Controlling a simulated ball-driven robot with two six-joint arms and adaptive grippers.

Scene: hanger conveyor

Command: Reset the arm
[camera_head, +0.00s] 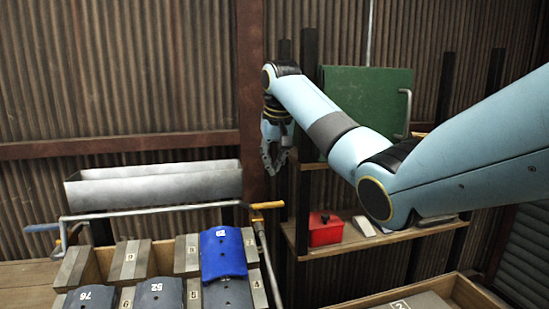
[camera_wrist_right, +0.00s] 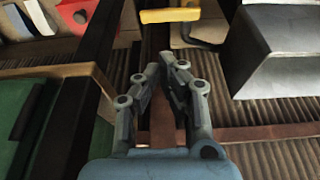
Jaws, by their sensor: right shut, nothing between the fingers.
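My right arm comes in from the right in the head view, raised and bent, with its right gripper (camera_head: 275,158) hanging down at its far end. The right gripper is shut and empty, in front of the wall between the metal trough and the shelf. In the right wrist view its two fingers (camera_wrist_right: 165,72) come close together at the tips with nothing between them. My left gripper is not in view.
A metal trough (camera_head: 150,190) stands left of the gripper, with a rail and a yellow handle (camera_head: 267,205). Numbered grey blocks and a blue curved piece (camera_head: 222,252) sit below. A green panel (camera_head: 365,100) and a shelf with a red box (camera_head: 325,230) stand to the right.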

